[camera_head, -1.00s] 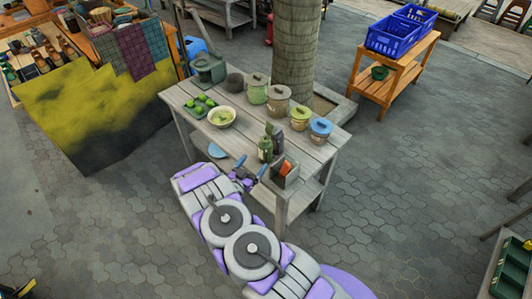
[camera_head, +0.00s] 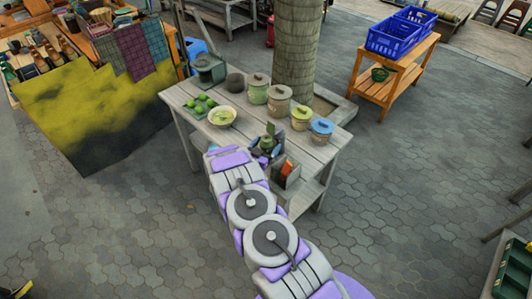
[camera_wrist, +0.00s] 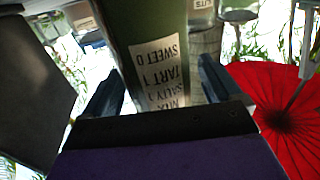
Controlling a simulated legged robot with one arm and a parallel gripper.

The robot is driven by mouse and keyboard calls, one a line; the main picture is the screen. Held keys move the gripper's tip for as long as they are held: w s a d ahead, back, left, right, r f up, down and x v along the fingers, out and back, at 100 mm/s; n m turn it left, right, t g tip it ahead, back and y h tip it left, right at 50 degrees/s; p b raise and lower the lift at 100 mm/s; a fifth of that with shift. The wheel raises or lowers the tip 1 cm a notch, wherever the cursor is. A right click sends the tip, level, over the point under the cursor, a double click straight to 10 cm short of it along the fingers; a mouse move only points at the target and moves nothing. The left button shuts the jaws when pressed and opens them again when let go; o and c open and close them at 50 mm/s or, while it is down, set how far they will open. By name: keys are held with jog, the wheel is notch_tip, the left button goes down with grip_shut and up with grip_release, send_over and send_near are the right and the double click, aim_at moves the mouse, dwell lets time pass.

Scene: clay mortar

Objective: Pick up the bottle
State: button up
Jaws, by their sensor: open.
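The green bottle (camera_head: 267,143) stands at the front edge of the wooden table, partly hidden by my gripper in the head view. In the wrist view the bottle (camera_wrist: 145,22) fills the upper middle, upside down in the picture, with a white printed label. My gripper (camera_head: 265,152) is at the bottle, in front of it. In the wrist view my gripper (camera_wrist: 160,88) is open, with one dark finger on each side of the bottle. A gap shows on the right side; contact on the left is hard to tell.
A dark box with orange contents (camera_head: 287,170) stands close right of the bottle. The wooden table (camera_head: 185,92) also holds a bowl (camera_head: 222,117), green fruit on a tray and several lidded jars (camera_head: 301,117). Blue crates (camera_head: 395,36) sit on a stand behind.

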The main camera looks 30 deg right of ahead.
jog(key=c, duration=1.1)
jog(key=shift+r, duration=0.15)
